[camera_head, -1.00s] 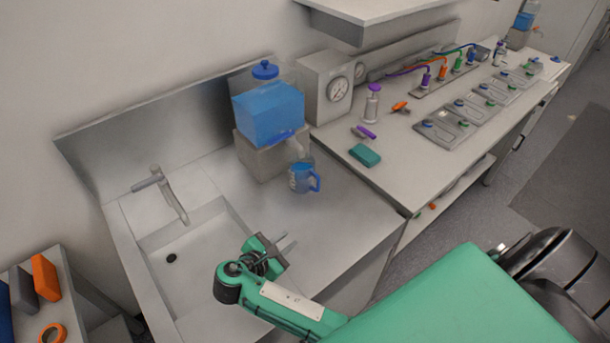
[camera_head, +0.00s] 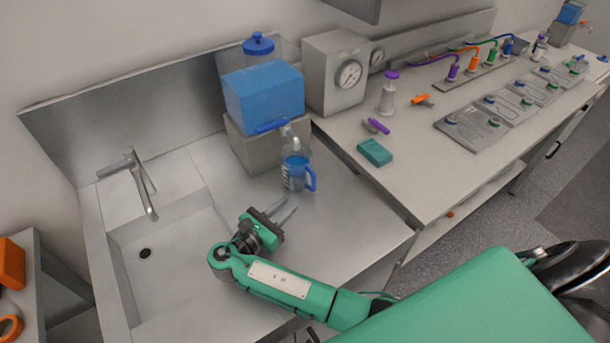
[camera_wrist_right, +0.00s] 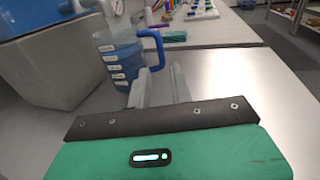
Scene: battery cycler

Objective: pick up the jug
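The jug (camera_head: 294,174) is clear with blue liquid and a blue handle. It stands upright on the steel counter under the spout of the blue water tank. It also shows in the right wrist view (camera_wrist_right: 117,58), with white labels on its side and the handle on the right. My right gripper (camera_head: 281,210) is open and empty, low over the counter in front of the jug, its fingers pointing toward it. In the right wrist view the two fingers (camera_wrist_right: 160,84) stand apart just short of the jug's handle side. My left gripper is not in view.
The blue tank (camera_head: 264,97) stands on a grey block (camera_head: 250,150) just behind the jug. A sink basin (camera_head: 165,255) lies to the left. The bench (camera_head: 425,180) at right holds a gauge box (camera_head: 335,72), a teal block (camera_head: 375,152) and several trays.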

